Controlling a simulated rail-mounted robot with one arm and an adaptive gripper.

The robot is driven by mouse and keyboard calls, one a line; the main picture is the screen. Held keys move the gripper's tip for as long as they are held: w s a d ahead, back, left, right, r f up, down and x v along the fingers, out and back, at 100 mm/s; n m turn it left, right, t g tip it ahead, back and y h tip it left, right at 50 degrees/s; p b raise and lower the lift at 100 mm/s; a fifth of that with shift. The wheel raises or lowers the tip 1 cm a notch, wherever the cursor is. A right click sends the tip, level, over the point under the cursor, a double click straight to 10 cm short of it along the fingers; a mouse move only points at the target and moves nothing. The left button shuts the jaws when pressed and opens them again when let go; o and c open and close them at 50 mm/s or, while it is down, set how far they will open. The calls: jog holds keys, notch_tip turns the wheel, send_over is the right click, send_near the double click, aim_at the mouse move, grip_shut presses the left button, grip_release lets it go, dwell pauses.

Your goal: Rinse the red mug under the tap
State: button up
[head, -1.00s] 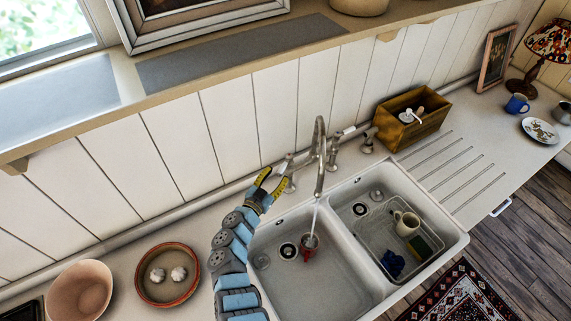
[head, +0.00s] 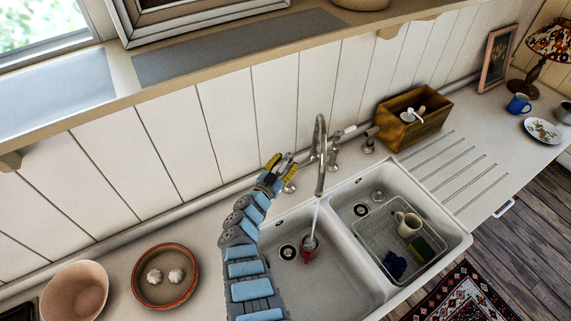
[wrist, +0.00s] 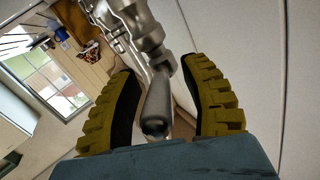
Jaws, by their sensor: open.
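The red mug (head: 310,254) is in the left basin of the double sink (head: 345,297), below the tap (head: 320,150). A stream of water runs from the spout down to the mug. My gripper (head: 277,171) is at the left side of the tap, by the left tap handle (head: 290,186). In the wrist view, my gripper (wrist: 165,105) is open, with its yellow ridged fingers on either side of a metal lever (wrist: 157,105). I cannot tell whether either finger touches it. The mug is not visible in the wrist view.
The right basin holds a wire rack (head: 372,238) with a cream mug (head: 408,224), a sponge (head: 427,248) and a blue cloth (head: 394,264). A terracotta dish (head: 165,301) with garlic and a bowl (head: 76,292) stand left.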

grip_shut()
dwell(0.3)
jog(key=shift+r+h+b, duration=0.2)
jog(key=shift+h+b, duration=0.1)
jog(key=shift+b, duration=0.3)
dwell(1.0)
